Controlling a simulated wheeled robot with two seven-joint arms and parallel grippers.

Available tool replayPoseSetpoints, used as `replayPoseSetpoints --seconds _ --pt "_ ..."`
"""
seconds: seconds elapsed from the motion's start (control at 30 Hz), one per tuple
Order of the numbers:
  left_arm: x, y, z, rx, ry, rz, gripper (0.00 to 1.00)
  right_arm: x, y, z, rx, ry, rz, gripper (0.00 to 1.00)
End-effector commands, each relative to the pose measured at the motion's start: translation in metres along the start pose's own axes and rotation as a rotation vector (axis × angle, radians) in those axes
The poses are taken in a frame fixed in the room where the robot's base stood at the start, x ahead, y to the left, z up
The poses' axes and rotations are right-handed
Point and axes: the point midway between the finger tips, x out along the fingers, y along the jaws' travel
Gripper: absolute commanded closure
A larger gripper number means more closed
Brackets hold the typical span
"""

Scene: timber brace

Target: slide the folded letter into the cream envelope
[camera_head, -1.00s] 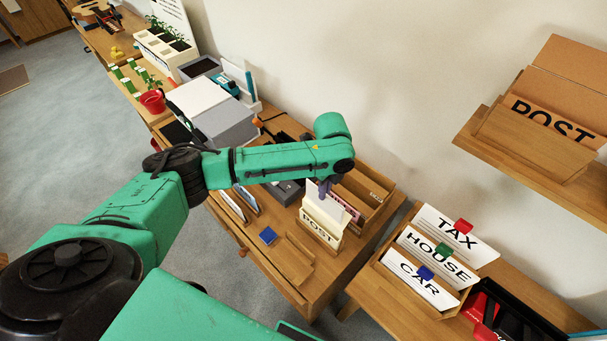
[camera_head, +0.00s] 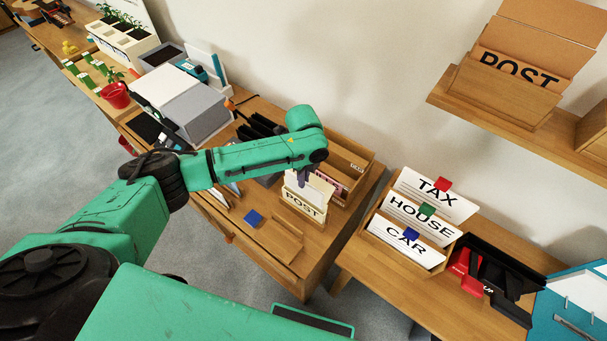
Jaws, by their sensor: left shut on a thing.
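My left gripper (camera_head: 303,182) points down over the desk and is shut on the top of a pale sheet (camera_head: 319,187), which looks like the folded letter. The letter stands upright, and its lower part is hidden behind the cream front marked POST (camera_head: 303,204). This cream piece looks like the envelope standing upright in a wooden holder; I cannot tell exactly where envelope and holder meet. The gripper hides part of the letter and of the opening. My right gripper is not in view.
A wooden box (camera_head: 352,160) stands right behind the POST piece. The TAX, HOUSE and CAR file rack (camera_head: 378,235) is to the right.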

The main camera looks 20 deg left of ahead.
Motion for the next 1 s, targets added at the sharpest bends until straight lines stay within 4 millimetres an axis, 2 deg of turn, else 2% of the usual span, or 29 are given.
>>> replayPoseSetpoints --seconds 0.1,1.0 --pt "0.0078 0.0001 -0.0002 0.001 0.000 0.000 1.00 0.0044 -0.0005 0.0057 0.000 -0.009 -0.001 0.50" --pt "0.0071 -0.0004 0.0005 0.000 -0.001 0.000 1.00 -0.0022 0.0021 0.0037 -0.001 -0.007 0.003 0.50"
